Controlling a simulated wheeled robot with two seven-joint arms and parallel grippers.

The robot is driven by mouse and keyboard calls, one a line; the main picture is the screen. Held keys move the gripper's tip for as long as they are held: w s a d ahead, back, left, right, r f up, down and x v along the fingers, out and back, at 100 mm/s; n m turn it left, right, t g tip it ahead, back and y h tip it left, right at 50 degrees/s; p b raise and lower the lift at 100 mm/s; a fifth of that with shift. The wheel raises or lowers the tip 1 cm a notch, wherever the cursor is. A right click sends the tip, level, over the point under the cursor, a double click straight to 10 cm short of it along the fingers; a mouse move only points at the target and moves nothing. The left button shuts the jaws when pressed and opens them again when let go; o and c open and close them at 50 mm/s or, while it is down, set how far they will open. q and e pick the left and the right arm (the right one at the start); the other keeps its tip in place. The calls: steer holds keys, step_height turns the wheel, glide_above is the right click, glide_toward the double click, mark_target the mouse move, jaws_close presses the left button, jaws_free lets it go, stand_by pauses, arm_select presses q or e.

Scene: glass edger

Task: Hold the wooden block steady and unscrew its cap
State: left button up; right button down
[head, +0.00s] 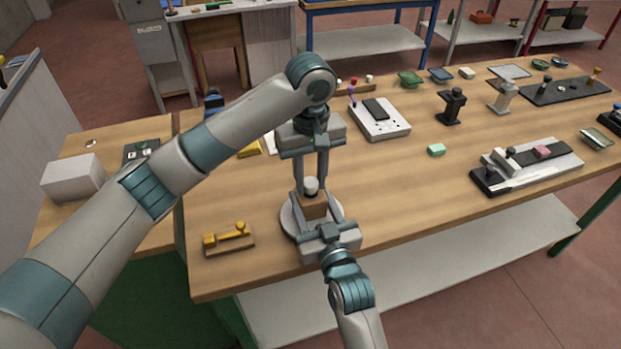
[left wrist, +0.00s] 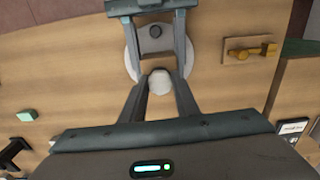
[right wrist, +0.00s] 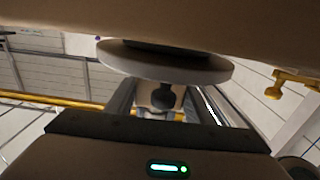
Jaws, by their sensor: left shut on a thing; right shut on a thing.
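The wooden block (head: 315,209) stands on a round white disc (head: 291,220) near the table's front edge. Its white cap (head: 311,184) is on top; the cap also shows in the left wrist view (left wrist: 160,83). My left gripper (head: 310,190) comes down from above and is shut on the cap, one finger on each side. My right gripper (head: 322,222) reaches in from the front, low down, and is shut on the block. The block also shows between its fingers in the right wrist view (right wrist: 158,94). The gripper bodies hide parts of the block and disc.
A yellow-handled piece on a small wooden base (head: 229,240) lies left of the disc. A white-topped device (head: 380,122) stands behind, and a long grey fixture (head: 530,168) lies to the right. The wooden table (head: 400,205) is clear just right of the disc.

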arm_select(q)
steer(key=n, duration=1.3)
steer(key=shift+w+n, duration=0.1)
steer(key=shift+n, duration=0.3)
steer(key=o, duration=1.2)
steer(key=shift+r, duration=0.1)
steer(key=shift+r, duration=2.2)
steer(key=shift+c, duration=0.5)
